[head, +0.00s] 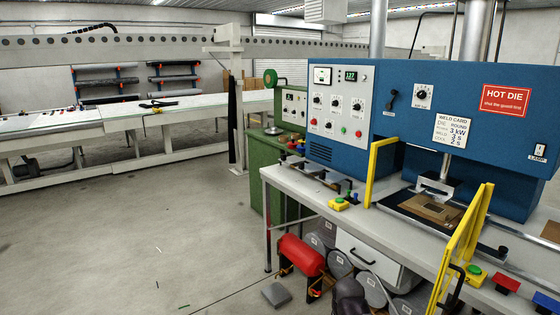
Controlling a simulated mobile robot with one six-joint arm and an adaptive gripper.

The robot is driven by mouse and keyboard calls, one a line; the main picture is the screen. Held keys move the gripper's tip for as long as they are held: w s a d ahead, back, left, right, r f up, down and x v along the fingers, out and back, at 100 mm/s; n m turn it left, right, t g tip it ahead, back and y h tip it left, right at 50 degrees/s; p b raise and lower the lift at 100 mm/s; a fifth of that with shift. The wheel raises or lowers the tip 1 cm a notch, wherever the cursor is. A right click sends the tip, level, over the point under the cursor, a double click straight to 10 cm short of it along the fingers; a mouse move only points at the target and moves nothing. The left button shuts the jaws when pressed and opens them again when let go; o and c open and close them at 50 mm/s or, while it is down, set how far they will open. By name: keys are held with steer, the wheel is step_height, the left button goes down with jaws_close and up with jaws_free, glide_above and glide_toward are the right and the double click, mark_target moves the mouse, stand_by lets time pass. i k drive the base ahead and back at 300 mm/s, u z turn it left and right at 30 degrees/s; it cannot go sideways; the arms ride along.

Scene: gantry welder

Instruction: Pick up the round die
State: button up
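I cannot clearly pick out the round die in the head view. Some small dark and metal pieces (325,178) lie at the left end of the welder's bench (385,228), too small to tell their shapes. A weld card (452,131) on the blue welder (420,90) reads "DIE ROUND". A brown sheet (432,208) lies on the dark plate under the press head. My gripper is not in view.
Yellow guard bars (465,240) stand at the press. A yellow button box (339,204) sits on the bench edge. A red cylinder (300,255), grey rolls and a drawer (368,258) are below. A green cabinet (266,165) stands left; the floor (130,235) there is mostly clear.

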mark_target(293, 159)
steer(key=u, duration=0.5)
steer(key=i, duration=0.7)
steer(key=u, duration=0.35)
steer(key=i, duration=1.55)
steer(key=z, duration=0.65)
steer(key=i, duration=0.95)
steer(key=z, duration=0.55)
